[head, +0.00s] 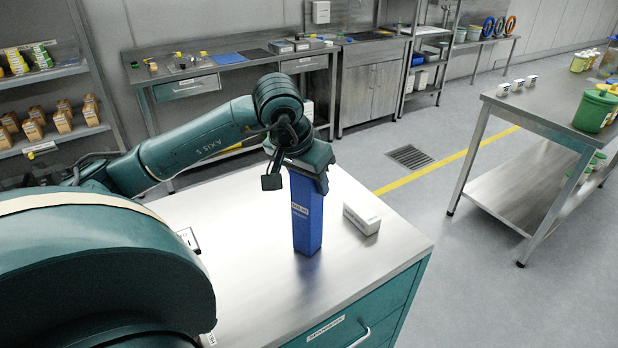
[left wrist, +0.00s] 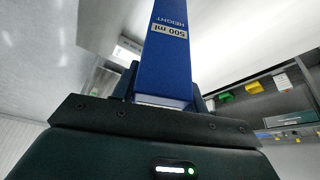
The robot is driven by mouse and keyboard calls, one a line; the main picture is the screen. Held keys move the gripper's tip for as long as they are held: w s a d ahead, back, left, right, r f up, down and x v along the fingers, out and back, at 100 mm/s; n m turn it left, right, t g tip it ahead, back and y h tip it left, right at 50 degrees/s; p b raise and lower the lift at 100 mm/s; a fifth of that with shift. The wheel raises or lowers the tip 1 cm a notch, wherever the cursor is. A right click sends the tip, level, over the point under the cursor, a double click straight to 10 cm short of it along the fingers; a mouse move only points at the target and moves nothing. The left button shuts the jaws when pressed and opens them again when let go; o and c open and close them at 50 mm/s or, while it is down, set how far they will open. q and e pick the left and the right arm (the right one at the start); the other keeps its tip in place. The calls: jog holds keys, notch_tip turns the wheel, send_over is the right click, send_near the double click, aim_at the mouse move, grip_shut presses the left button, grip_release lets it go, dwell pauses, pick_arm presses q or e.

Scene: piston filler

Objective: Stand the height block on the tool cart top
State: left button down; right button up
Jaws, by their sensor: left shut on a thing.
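The height block (head: 307,222) is a tall blue bar with a white label, upright over the tool cart top (head: 262,285). Its lower end is at or just above the steel surface; I cannot tell if it touches. My left gripper (head: 306,170) is above the cart and shut on the upper end of the block. In the left wrist view the block (left wrist: 168,65) runs out from between the fingers, with a "500 ml" label. My right gripper is not in view.
A small white box (head: 362,217) lies on the cart right of the block. A white-labelled item (head: 188,239) is at the cart's left, partly hidden by my arm. A steel table (head: 560,108) stands at right. Bare cart top lies in front of the block.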

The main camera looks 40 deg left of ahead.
pick_arm(q)
jog(key=c, duration=1.2)
grip_release()
jog(key=shift+f, duration=0.2)
jog(key=shift+c, duration=0.2)
jog(key=o, duration=0.5)
jog(key=shift+r, duration=0.1)
jog(key=v, duration=1.2)
jog(key=shift+r, duration=0.2)
